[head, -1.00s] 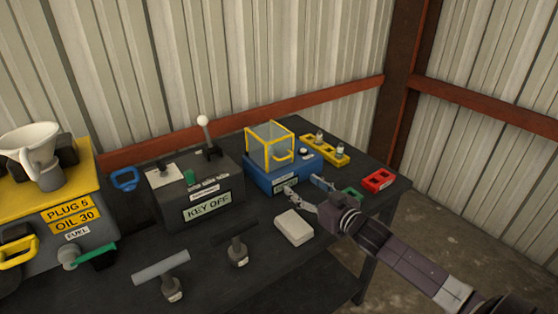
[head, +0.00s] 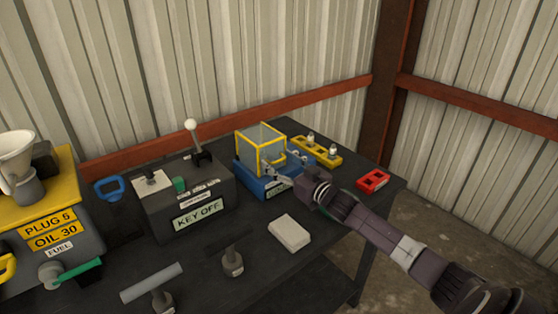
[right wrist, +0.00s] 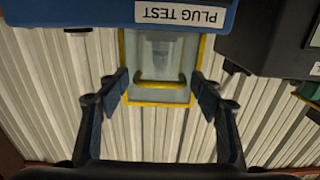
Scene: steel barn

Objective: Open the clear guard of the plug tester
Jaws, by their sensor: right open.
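The plug tester has a blue base (head: 247,180) on the dark bench. Its clear guard with a yellow frame (head: 260,140) stands over the base and looks closed. The guard (right wrist: 160,50) and its yellow handle (right wrist: 160,84) show in the right wrist view, where the PLUG TEST label (right wrist: 168,14) is upside down. My right gripper (head: 282,164) is open in front of the guard. In the right wrist view its fingers (right wrist: 160,90) are spread on either side of the handle, apart from it. My left gripper is out of view.
A dark KEY OFF box (head: 190,208) with a lever stands left of the tester. A yellow plug holder (head: 317,151) and a red block (head: 372,181) are at right. A pale block (head: 289,233) lies in front. Corrugated walls close the back.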

